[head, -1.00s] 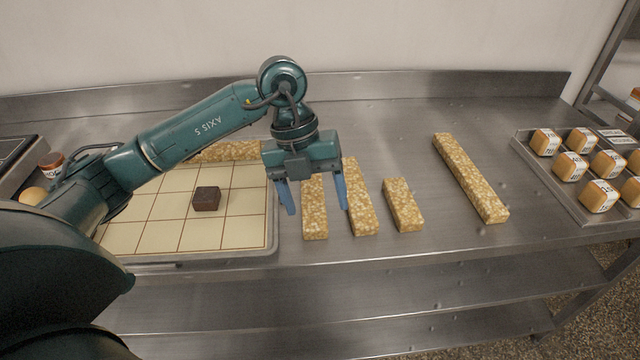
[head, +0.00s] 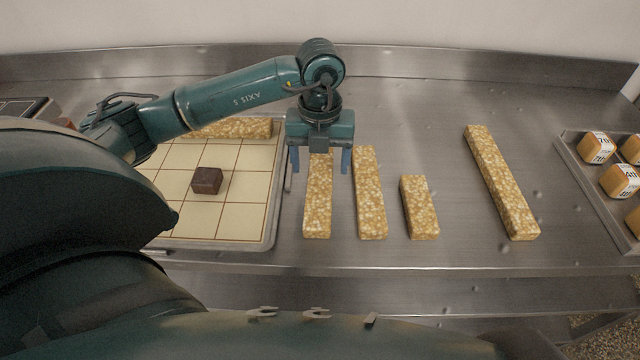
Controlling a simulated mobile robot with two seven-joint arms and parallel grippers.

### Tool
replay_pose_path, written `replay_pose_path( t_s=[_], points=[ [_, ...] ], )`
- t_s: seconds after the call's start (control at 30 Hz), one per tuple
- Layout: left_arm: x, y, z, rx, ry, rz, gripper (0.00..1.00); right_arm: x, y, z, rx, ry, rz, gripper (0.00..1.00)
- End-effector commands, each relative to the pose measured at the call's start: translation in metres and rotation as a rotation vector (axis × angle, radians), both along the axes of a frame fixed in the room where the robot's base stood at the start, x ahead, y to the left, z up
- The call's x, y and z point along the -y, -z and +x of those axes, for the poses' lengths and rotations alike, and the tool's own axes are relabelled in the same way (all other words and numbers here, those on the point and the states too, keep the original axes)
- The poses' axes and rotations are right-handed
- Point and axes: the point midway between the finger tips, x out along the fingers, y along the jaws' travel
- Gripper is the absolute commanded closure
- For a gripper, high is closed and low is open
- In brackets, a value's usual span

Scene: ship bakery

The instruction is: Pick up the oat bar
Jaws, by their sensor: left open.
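Several oat bars of different lengths lie on the steel counter. The leftmost loose oat bar (head: 318,205) lies lengthwise to the right of the tray. My left gripper (head: 321,168) is open, with its two blue fingers to either side of this bar's far part; I cannot tell how high above the counter they are. A longer oat bar (head: 369,195), a short oat bar (head: 420,208) and a long slanted oat bar (head: 500,182) lie further right. Another oat bar (head: 235,128) lies across the back of the tray, partly behind my arm. My right gripper is not in view.
A gridded tray (head: 240,222) on the left holds a dark brown cube (head: 207,181). A metal tray (head: 592,190) with labelled buns (head: 619,181) stands at the right edge. The counter (head: 450,130) has clear room between the slanted bar and the short one.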

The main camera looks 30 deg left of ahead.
Motion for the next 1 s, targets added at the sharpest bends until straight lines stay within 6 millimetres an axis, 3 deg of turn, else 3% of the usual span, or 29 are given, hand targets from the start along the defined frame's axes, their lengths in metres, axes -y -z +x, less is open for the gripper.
replay_pose_path(
  t_s=[0.33,0.67,1.0],
  points=[
    [0.002,0.045,-0.004,-0.002,0.001,0.0,0.29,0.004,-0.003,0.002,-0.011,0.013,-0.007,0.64],
    [0.002,0.052,-0.004,-0.001,0.001,-0.001,0.3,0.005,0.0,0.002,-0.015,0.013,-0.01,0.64],
    [0.002,0.051,-0.004,-0.001,0.001,-0.001,0.58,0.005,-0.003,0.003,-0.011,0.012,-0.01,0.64]
  ],
)
